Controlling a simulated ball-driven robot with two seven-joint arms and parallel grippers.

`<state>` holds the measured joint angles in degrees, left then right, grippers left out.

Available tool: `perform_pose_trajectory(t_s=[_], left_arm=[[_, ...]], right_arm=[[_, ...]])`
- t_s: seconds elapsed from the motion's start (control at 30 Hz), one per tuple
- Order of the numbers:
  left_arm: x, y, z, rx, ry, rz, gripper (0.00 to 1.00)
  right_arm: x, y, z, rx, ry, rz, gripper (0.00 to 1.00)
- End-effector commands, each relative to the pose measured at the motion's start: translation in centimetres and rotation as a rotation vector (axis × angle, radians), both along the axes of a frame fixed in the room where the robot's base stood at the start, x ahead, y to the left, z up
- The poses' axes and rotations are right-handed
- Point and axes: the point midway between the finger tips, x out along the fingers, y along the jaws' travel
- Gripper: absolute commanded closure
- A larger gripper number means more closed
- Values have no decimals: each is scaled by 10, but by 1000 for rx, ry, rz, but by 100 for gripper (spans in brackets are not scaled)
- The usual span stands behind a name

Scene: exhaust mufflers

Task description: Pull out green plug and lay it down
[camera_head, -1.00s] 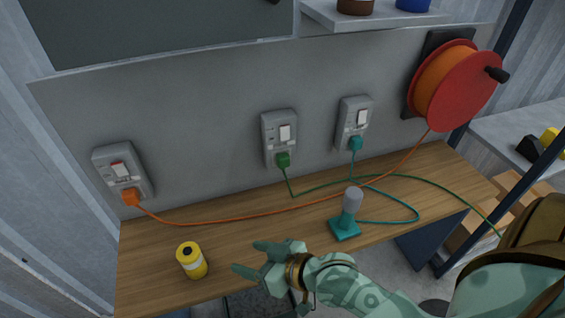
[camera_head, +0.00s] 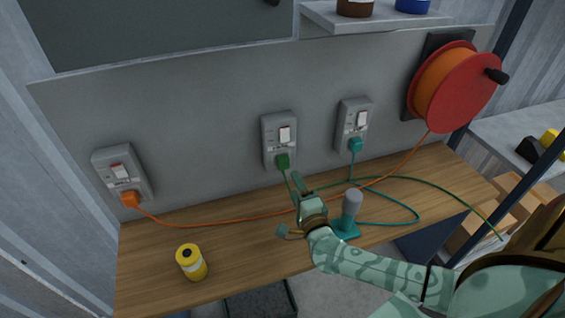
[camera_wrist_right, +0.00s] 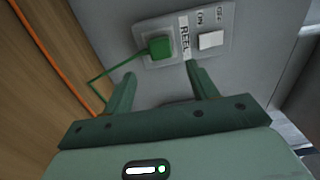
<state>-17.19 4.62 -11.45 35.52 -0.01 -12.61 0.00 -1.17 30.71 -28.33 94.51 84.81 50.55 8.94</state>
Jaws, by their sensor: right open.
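The green plug (camera_head: 282,160) sits in the lower part of the middle grey wall socket (camera_head: 279,131), with its green cord hanging to the bench. In the right wrist view the green plug (camera_wrist_right: 160,47) is ahead of the fingers, in the socket beside a white switch. My right gripper (camera_head: 296,183) is just below the plug, pointing up towards it. It also shows in the right wrist view (camera_wrist_right: 160,85), its two fingers spread apart with nothing between them. The plug is beyond the fingertips, apart from them. My left gripper is out of view.
An orange plug (camera_head: 130,197) and a teal plug (camera_head: 355,145) sit in the sockets either side. A yellow can (camera_head: 191,261) and a teal-based tool (camera_head: 346,226) stand on the wooden bench (camera_head: 150,255). An orange cord (camera_head: 225,222) crosses it. Bare bench lies around the can.

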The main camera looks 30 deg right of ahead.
Motion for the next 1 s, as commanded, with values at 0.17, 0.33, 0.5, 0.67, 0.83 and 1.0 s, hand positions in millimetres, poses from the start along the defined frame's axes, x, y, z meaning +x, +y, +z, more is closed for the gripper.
perform_pose_trajectory(t_s=[0.17, 0.33, 0.5, 0.67, 0.83, 1.0], left_arm=[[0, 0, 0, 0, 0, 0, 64], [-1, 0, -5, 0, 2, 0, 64], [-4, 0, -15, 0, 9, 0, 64], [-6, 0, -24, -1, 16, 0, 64], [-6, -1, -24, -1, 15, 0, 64], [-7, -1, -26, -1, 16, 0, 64]], right_arm=[[0, 0, 0, -1, -1, 1, 42], [9, -2, -1, -2, -1, 2, 42], [30, -6, -3, -1, -2, 2, 42], [53, -12, -3, -1, -1, 1, 42], [73, -17, 0, -3, -1, 2, 42], [84, -19, 0, -2, -1, 2, 42]])
